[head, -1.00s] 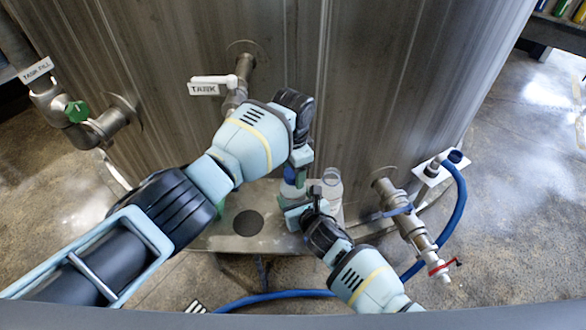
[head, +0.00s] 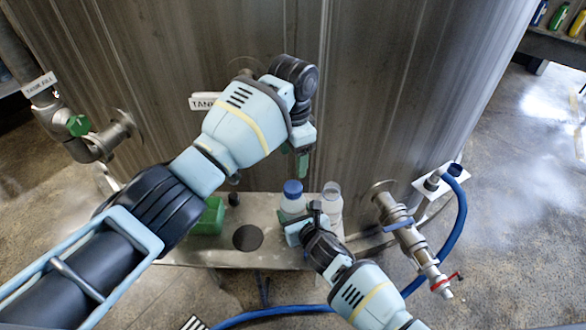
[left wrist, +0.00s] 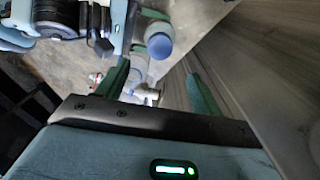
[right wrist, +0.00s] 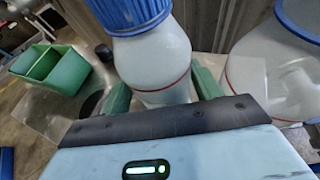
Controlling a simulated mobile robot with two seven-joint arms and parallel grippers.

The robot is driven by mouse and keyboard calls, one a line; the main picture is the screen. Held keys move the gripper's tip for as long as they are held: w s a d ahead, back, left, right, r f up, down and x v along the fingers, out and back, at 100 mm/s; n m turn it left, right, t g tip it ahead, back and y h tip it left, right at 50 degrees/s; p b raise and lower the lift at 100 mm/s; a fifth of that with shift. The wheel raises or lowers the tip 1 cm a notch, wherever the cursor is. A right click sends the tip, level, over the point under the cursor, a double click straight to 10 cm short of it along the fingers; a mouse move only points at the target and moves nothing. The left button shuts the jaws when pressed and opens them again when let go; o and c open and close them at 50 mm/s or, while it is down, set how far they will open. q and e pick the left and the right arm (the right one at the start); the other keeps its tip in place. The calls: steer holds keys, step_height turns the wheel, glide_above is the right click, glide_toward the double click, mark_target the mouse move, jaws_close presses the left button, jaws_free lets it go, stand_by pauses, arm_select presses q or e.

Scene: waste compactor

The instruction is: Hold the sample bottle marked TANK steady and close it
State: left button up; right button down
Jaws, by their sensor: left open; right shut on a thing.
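A white sample bottle (head: 292,207) with a blue cap (head: 293,187) on top stands upright on the metal shelf. My right gripper (head: 298,228) is shut on its body; in the right wrist view the bottle (right wrist: 155,60) sits between the two green fingers, below the cap (right wrist: 125,12). My left gripper (head: 298,165) is open and empty above the bottle, clear of the cap. The left wrist view shows the blue cap (left wrist: 159,46) beyond the open fingers. No marking on the bottle is readable.
A second, uncapped clear bottle (head: 332,203) stands close to the right. The metal shelf (head: 215,255) also carries a green container (head: 208,216) and a dark round opening. The TANK tag (head: 203,101) is partly behind my left arm. A pipe valve (head: 408,235) and blue hose are at right.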

arm_select(q)
steer(key=shift+r, duration=0.9)
arm_select(e)
steer(key=shift+c, duration=1.3)
jaws_free()
